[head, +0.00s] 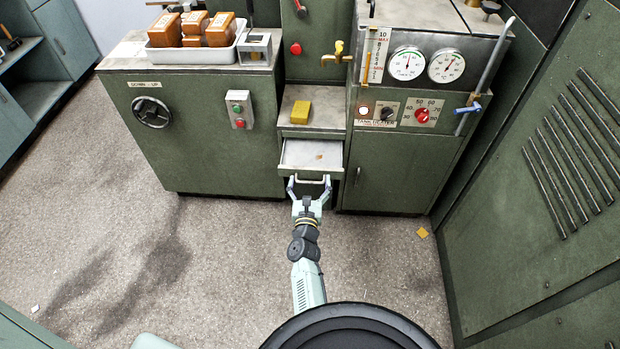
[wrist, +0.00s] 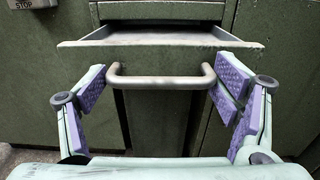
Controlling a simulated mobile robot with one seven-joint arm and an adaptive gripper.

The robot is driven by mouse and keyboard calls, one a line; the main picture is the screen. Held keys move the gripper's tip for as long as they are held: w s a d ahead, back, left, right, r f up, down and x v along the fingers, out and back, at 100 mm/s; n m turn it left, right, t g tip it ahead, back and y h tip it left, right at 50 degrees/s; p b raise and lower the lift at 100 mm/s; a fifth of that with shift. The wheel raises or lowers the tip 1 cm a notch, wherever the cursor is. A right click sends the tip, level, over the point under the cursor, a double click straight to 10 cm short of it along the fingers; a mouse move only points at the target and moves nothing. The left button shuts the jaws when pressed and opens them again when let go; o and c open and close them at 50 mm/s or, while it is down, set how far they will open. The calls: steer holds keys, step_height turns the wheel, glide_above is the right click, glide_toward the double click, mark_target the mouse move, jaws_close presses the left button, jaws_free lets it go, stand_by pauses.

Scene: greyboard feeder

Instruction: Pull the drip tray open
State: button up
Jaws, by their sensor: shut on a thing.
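The drip tray (head: 300,152) is a shallow pale metal drawer low in the green cabinet, below a small ledge. It stands partly out of its slot, and a small brownish mark shows on its floor. Its front edge (wrist: 160,43) and bar handle (wrist: 160,82) show in the wrist view. My gripper (head: 309,184) is at the tray's front. Its purple-padded fingers (wrist: 162,90) are wide apart and shut on the handle from its two ends.
A yellow block (head: 300,112) sits on the ledge above the tray. A cabinet with gauges (head: 407,63) stands on the right, and one with a handwheel (head: 151,112) on the left. A small yellow piece (head: 422,233) lies on the otherwise fairly clear floor.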

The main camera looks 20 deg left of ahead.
steer(key=v, duration=0.7)
steer(key=shift+d, duration=0.2)
steer(key=o, duration=1.6)
steer(key=shift+w+r, duration=0.1)
steer(key=shift+o, duration=0.2)
